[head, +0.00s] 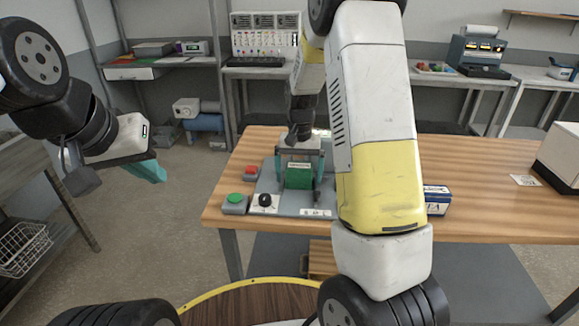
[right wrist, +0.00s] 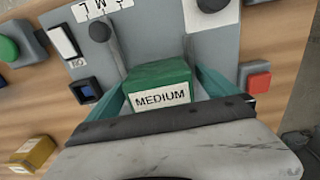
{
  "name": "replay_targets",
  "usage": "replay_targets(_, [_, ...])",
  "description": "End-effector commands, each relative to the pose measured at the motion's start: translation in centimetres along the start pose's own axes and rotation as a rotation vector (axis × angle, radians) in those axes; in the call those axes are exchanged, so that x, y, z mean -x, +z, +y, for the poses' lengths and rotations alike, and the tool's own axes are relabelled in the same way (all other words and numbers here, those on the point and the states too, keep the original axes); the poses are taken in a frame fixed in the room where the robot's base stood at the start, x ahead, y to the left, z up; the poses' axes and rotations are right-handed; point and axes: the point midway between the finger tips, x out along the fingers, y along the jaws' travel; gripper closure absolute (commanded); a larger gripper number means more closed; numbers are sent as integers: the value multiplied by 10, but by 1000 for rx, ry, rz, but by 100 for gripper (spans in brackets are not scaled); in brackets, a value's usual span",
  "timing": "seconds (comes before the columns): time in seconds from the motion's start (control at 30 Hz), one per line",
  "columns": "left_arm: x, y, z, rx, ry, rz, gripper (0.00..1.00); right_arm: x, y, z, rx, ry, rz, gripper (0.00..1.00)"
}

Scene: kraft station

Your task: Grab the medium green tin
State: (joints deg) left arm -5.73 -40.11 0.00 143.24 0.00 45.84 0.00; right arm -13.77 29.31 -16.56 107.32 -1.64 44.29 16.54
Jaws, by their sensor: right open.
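The medium green tin (head: 299,177) stands on the grey panel of the station on the wooden table. In the right wrist view the green tin (right wrist: 160,84) shows a white label reading MEDIUM. My right gripper (head: 299,165) is over the station, and its teal fingers (right wrist: 160,78) are open, one on each side of the tin. I cannot tell whether either finger touches it. My left gripper (head: 147,166) hangs in the air at the left, away from the table, with its teal fingers seen edge-on and nothing visible in them.
A green button (head: 235,200), a black knob (head: 265,200) and a red button (head: 251,171) sit left of the tin. A blue and white box (head: 437,201) is partly behind my right arm. A yellow box (right wrist: 32,154) lies beside the panel. The table's right part is mostly clear.

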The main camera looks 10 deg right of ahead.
Motion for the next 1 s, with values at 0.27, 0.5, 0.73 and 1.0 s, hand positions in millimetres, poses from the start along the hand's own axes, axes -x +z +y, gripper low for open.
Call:
replay_targets(0.27, [0,0,0,0,0,0,100,0,0,0,0,0,0,47])
replay_targets(0.5, [0,0,0,0,0,0,100,1,0,0,0,-1,1,85])
replay_targets(0.73, [0,0,0,0,0,0,100,8,-1,0,1,-1,3,85])
replay_targets(1.0, [0,0,0,0,0,0,100,60,-1,-1,1,-3,6,85])
